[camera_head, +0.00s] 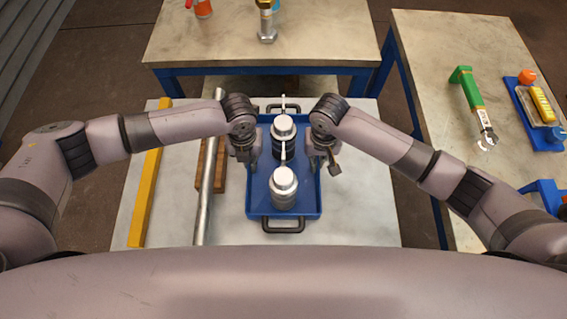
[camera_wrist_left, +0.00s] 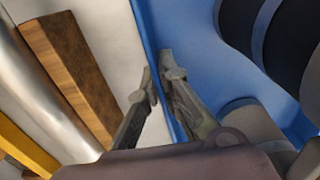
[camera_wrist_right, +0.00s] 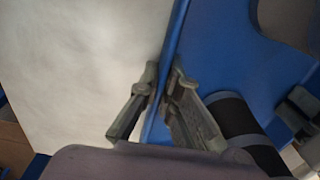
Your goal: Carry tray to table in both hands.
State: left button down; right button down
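A blue tray (camera_head: 255,205) lies in front of me over a pale bench top, with black handles at its near and far ends. Two silver flanged vessels stand upright on it, a near one (camera_head: 284,190) and a far one (camera_head: 283,130). My left gripper (camera_head: 252,162) is at the tray's left wall, its fingers closed on either side of the rim in the left wrist view (camera_wrist_left: 158,72). My right gripper (camera_head: 313,163) is at the right wall, its fingers likewise closed about the rim in the right wrist view (camera_wrist_right: 164,78). I cannot tell whether the tray touches the bench.
Left of the tray lie a wooden block (camera_head: 220,165), a metal bar (camera_head: 207,180) and a yellow bar (camera_head: 147,195). A table (camera_head: 320,40) stands beyond, holding a bolt-like part (camera_head: 267,25). A right-hand table (camera_head: 425,40) holds a green-handled tool (camera_head: 472,95) and a blue caddy (camera_head: 525,105).

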dwell(0.3)
pick_arm(q)
jog(key=shift+w+r, duration=0.15)
jog(key=shift+r, duration=0.1)
pick_arm(e)
jog(key=shift+w+r, duration=0.15)
jog(key=shift+r, duration=0.15)
